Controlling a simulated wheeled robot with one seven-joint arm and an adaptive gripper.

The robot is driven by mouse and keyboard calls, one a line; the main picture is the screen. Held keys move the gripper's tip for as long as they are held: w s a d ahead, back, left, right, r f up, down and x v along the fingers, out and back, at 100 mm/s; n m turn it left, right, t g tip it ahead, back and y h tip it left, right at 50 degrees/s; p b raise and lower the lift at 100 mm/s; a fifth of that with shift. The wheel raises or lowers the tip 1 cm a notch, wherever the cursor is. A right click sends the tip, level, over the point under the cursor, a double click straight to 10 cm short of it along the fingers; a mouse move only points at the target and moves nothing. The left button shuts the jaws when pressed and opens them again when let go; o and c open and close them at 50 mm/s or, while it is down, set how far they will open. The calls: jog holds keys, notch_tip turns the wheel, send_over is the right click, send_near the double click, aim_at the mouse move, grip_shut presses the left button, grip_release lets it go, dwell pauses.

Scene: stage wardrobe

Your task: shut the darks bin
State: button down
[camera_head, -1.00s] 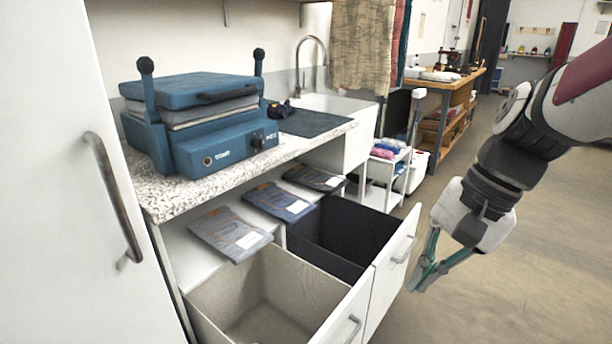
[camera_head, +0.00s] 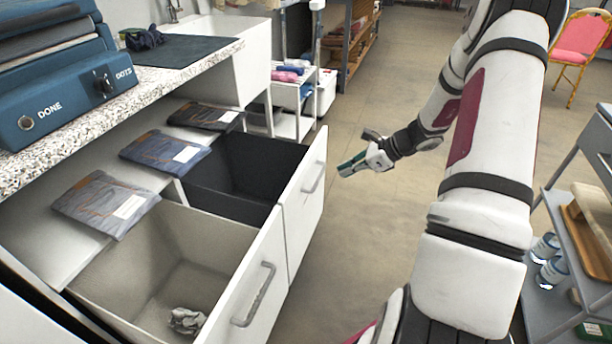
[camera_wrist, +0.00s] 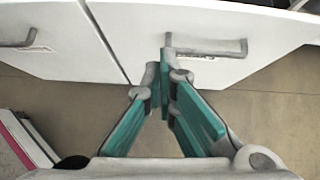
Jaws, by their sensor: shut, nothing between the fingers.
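The dark bin (camera_head: 245,168), black inside, is pulled out from under the counter in the head view. Its white front (camera_head: 304,212) carries a grey bar handle (camera_head: 314,173). My gripper (camera_head: 344,170) is shut and empty, a little to the right of that front, with a small gap of floor showing between them. In the wrist view, my teal fingers (camera_wrist: 170,75) meet in front of the right-hand white front (camera_wrist: 235,70), and the tips overlap the left end of its handle (camera_wrist: 215,53). The bin's far inside and floor are partly hidden.
A pale bin (camera_head: 165,265), also pulled out, stands nearer, with a crumpled grey thing (camera_head: 187,320) inside. Folded packets (camera_head: 105,203) lie on the ledge behind. A white trolley (camera_head: 296,100) stands beyond. A grey cart (camera_head: 570,250) is at right. The aisle floor is clear.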

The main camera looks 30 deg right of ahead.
jog(key=d+f, duration=0.1)
jog(key=f, duration=0.1)
jog(key=b, duration=0.4)
send_near(301, 185)
jog(key=shift+m, duration=0.4)
jog(key=shift+x, duration=2.4)
jog(key=shift+a, duration=0.15)
